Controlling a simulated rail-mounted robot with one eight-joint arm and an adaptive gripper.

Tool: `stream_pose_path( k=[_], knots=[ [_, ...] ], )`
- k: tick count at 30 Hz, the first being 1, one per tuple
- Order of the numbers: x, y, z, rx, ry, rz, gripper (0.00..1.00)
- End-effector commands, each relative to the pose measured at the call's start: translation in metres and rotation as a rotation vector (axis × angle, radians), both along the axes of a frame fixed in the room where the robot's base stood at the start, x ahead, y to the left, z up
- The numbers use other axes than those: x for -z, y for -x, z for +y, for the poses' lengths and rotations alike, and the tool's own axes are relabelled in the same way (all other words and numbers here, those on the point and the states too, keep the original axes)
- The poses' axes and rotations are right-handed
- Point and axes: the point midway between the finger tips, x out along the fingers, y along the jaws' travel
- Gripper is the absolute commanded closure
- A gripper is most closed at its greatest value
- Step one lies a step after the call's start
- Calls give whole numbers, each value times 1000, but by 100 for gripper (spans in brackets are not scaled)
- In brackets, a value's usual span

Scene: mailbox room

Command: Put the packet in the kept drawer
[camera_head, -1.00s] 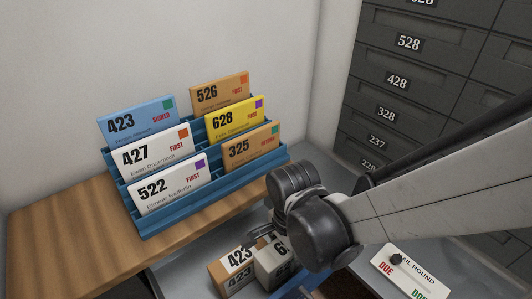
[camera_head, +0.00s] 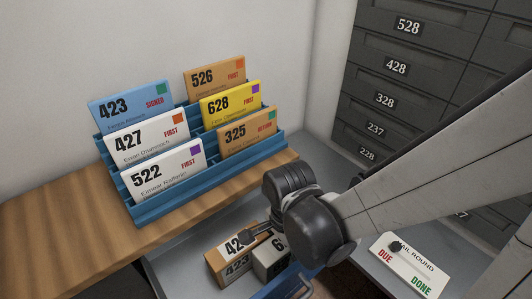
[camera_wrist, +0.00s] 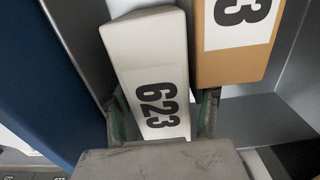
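A white packet marked 623 (camera_wrist: 150,75) stands in a grey open space below my gripper. It shows partly behind my gripper in the head view (camera_head: 268,262). A brown packet marked 423 (camera_head: 228,268) stands beside it and also shows in the wrist view (camera_wrist: 240,60). My gripper (camera_wrist: 162,118) points down, with one finger on each side of the white packet; slim gaps seem to remain. One finger lies between the two packets. In the head view my gripper (camera_head: 262,238) partly covers both packets. I cannot tell which drawer is the kept drawer.
A blue rack (camera_head: 160,207) with several numbered letters stands on the wooden counter (camera_head: 55,230) at left. Dark numbered drawers (camera_head: 385,98) fill the back right, all shut where visible. A MAIL ROUND sign (camera_head: 410,264) lies at right. A blue part with a handle (camera_head: 285,288) is at the bottom.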

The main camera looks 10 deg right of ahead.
Motion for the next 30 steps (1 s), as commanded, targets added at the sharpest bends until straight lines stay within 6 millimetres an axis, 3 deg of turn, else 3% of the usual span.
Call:
stream_pose_path(
  k=[8,21,30],
  knots=[
    [-13,0,0,0,0,0,49],
    [-95,1,0,0,0,0,49],
    [-123,0,0,-2,-1,-1,49]
  ],
)
